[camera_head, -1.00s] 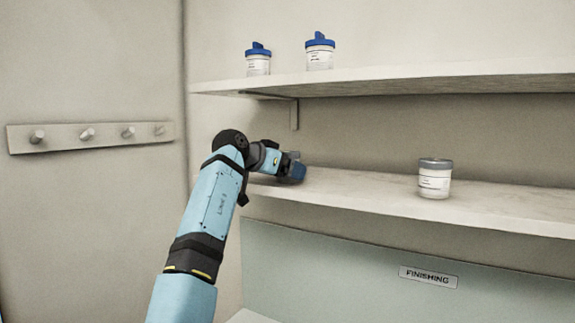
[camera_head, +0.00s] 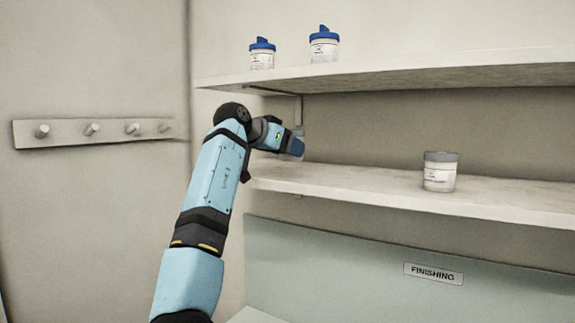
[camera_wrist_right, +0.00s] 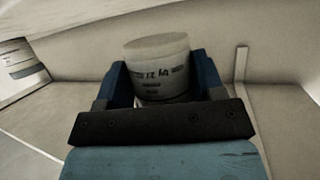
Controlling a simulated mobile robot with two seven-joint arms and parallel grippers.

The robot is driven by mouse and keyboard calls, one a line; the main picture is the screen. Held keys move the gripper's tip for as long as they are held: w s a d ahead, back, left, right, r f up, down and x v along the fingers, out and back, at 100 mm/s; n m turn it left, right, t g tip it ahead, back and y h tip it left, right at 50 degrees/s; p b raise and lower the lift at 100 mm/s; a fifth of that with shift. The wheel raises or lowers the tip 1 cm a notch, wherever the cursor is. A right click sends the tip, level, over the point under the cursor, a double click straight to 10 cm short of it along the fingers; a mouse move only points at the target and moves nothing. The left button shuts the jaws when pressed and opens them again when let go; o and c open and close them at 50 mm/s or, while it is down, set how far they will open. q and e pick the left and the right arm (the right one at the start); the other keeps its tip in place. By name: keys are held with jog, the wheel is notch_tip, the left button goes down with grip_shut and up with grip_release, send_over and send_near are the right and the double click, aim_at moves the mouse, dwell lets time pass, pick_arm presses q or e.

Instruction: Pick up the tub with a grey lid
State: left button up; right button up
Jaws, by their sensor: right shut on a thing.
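My right gripper (camera_head: 293,147) is shut on a tub (camera_wrist_right: 157,66) with a pale grey lid and a printed white label. In the wrist view the tub sits upright between the two blue fingers. In the head view the gripper mostly hides it, and it is above the left end of the lower shelf. Another white tub with a grey lid (camera_head: 440,171) stands upright on that shelf, well to the right of the gripper. My left gripper is not in view.
Two tubs with blue lids, a left one (camera_head: 262,54) and a right one (camera_head: 324,45), stand on the upper shelf (camera_head: 420,78). The lower shelf (camera_head: 350,186) is clear between gripper and standing tub. A peg rail (camera_head: 70,131) is on the left wall.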

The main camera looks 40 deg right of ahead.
jog(key=a+b, duration=0.4)
jog(key=a, duration=1.3)
jog(key=shift+a+f, duration=0.15)
jog(key=shift+a, duration=0.25)
jog(key=shift+d+f, duration=0.1)
